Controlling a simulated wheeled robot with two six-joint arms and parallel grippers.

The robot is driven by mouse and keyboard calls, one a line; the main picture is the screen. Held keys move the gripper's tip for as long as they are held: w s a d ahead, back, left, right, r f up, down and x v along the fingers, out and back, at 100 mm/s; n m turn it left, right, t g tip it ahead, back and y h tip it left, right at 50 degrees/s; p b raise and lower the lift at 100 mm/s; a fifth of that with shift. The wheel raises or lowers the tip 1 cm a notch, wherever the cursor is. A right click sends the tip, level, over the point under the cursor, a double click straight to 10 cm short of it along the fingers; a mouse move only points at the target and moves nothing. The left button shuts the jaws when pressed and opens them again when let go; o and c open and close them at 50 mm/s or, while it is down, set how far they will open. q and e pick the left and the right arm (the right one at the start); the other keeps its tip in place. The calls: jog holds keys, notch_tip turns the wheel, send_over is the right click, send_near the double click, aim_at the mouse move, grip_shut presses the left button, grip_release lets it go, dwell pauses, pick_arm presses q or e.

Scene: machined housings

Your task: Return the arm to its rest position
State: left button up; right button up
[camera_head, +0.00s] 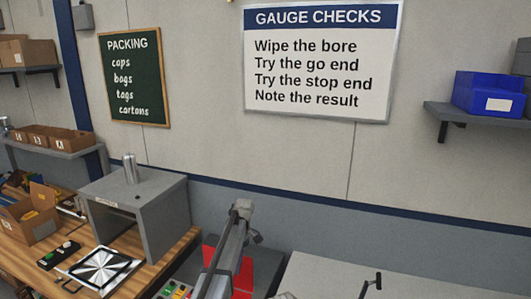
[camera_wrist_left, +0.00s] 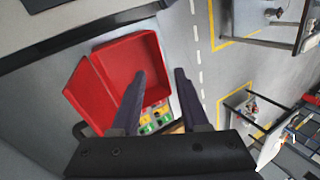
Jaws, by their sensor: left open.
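My left arm (camera_head: 238,225) rises from the bottom centre of the head view; its gripper cannot be made out clearly there. In the left wrist view my left gripper (camera_wrist_left: 160,74) is open, its two dark fingers apart with nothing between them. Beyond the fingers is a red open box (camera_wrist_left: 128,58) with its lid or flap to the left. Small green and yellow pieces (camera_wrist_left: 155,122) lie by its near edge, partly behind the fingers. My right gripper cannot be identified in either view.
A wooden bench at left carries a grey stand (camera_head: 165,210) with a metal cylinder (camera_head: 131,169) on top, a black-and-white patterned plate (camera_head: 103,268) and a cardboard box (camera_head: 30,216). A blue bin (camera_head: 488,95) sits on the right wall shelf. The air around the arm looks clear.

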pick_arm(q)
jog(key=s+d+f+m+t+b, duration=0.1)
jog(key=s+f+m+b, duration=0.4)
jog(key=s, duration=0.6)
jog(key=s+d+f+m+t+b, duration=0.1)
jog(key=s+f+m+b, duration=0.4)
jog(key=s, duration=0.6)
jog(key=s+d+f+m+t+b, duration=0.2)
jog(key=s+f+m+b, duration=0.3)
jog(key=s, duration=0.6)
notch_tip(320, 180, down, 2)
jog(key=shift+d+f+m+h, duration=0.1)
jog(key=shift+d+m+h, duration=0.2)
jog(key=shift+d+m, duration=0.15)
